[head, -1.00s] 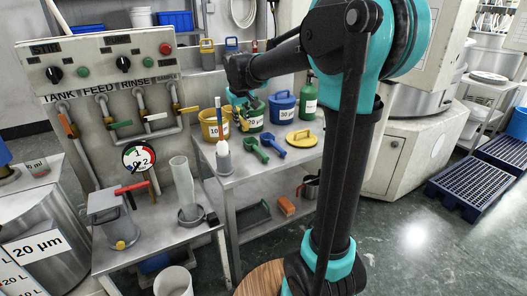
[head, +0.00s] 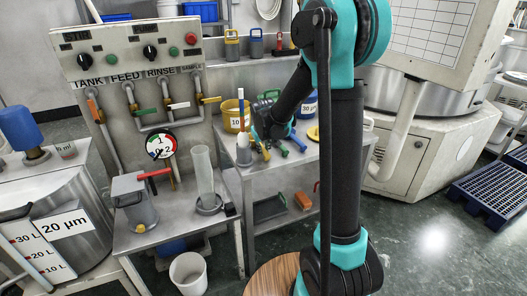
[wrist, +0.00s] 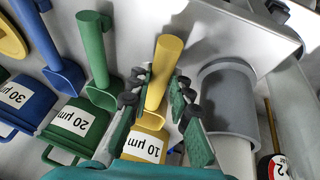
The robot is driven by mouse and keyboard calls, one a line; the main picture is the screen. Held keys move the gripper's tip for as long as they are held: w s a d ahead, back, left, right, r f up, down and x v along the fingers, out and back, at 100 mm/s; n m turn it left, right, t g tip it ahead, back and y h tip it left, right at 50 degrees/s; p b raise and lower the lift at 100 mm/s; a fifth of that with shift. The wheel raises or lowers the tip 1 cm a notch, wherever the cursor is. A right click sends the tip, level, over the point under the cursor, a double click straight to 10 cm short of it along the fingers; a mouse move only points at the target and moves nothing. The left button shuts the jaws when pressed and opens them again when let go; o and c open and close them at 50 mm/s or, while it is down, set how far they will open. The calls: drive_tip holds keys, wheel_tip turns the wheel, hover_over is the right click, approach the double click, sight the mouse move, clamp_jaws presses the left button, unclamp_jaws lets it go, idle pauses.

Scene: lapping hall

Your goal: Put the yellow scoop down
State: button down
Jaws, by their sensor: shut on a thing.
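The yellow scoop (wrist: 168,62) is between the two fingers of my gripper (wrist: 160,108), which is shut on it. Its handle points to the top of the wrist view; its lower part overlaps the yellow tub marked 10 µm (wrist: 142,147). In the head view my gripper (head: 266,138) is low over the table, and a small yellow part of the scoop (head: 265,152) shows beneath it. I cannot tell whether the scoop touches the table. The green scoop (wrist: 97,55) and the blue scoop (wrist: 48,45) lie beside it, to the left in the wrist view.
A grey cylindrical pot (wrist: 228,98) stands close to the right of my gripper in the wrist view. The green tub (wrist: 75,125) and blue tub (wrist: 22,95) stand in line with the yellow one. A yellow lid (head: 313,133) lies at the right of the table.

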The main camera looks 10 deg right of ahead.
drive_tip(key=shift+f, duration=0.4)
drive_tip(key=shift+f, duration=0.1)
drive_tip(key=c, duration=1.4)
unclamp_jaws()
drive_tip(key=d+v, duration=0.1)
drive_tip(key=v, duration=1.1)
drive_tip(key=s+d+f+m, duration=0.1)
drive_tip(key=s+d+f, duration=0.2)
drive_tip(key=s, duration=0.5)
drive_tip(key=s+d+f+m, duration=0.1)
drive_tip(key=s+d+f, duration=0.2)
drive_tip(key=s, duration=0.6)
drive_tip(key=s+d+f+m, duration=0.2)
drive_tip(key=s+f, duration=0.4)
drive_tip(key=s, duration=0.3)
drive_tip(key=shift+d+f+g+y, duration=0.3)
drive_tip(key=shift+d+g, duration=0.1)
drive_tip(key=shift+d, duration=0.15)
